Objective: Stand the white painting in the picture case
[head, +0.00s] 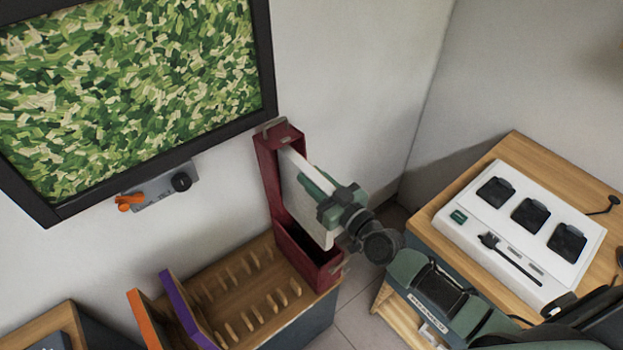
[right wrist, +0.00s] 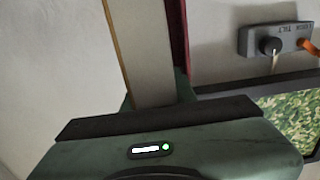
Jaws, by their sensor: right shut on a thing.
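The white painting (head: 303,208) is a thin pale panel, upright and slightly tilted in the head view. My right gripper (head: 322,192) is shut on it, green fingers against its face. The dark red picture case (head: 267,175) is tall at the back with a low box part in front. The painting lines up with the case and seems partly inside it; I cannot tell whether its lower edge touches the bottom. In the right wrist view the painting (right wrist: 150,50) rises from the gripper (right wrist: 155,100), beside a strip of the red case (right wrist: 180,45). My left gripper is not in view.
The case stands at the end of a wooden rack (head: 215,320) with pegs, where an orange panel (head: 147,320) and a purple panel (head: 182,310) stand. A framed green picture (head: 130,90) hangs behind. A desk (head: 530,160) with a white charger (head: 520,235) is at right.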

